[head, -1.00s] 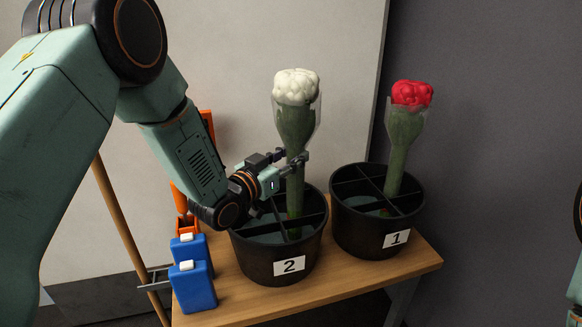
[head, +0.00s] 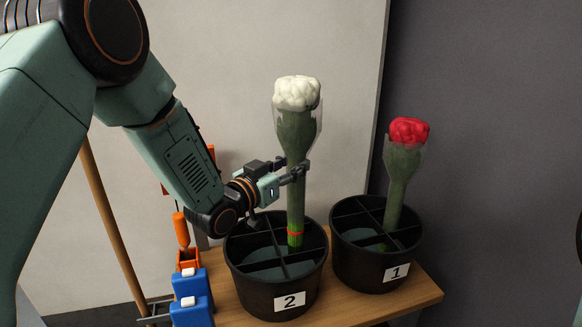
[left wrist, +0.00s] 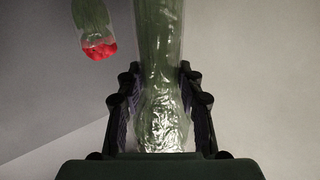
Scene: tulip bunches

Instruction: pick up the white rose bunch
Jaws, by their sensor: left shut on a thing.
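The white rose bunch (head: 297,110) is upright, with a white head, green stems and a clear wrap. My left gripper (head: 292,172) is shut around its stems below the wrap's flare. The stem end, with an orange band, shows over the opening of bucket 2 (head: 278,297); I cannot tell how far it clears the rim. In the left wrist view the wrapped green bunch (left wrist: 160,75) fills the space between my two fingers, and its white head is not seen. My right gripper is not in view.
A red bunch (head: 408,132) stands in divided black bucket 1 (head: 360,268), close on the right. Blue bottles (head: 190,290) and an orange tool (head: 181,230) are left of bucket 2. Both buckets stand on a wooden table (head: 415,297) before a pale panel.

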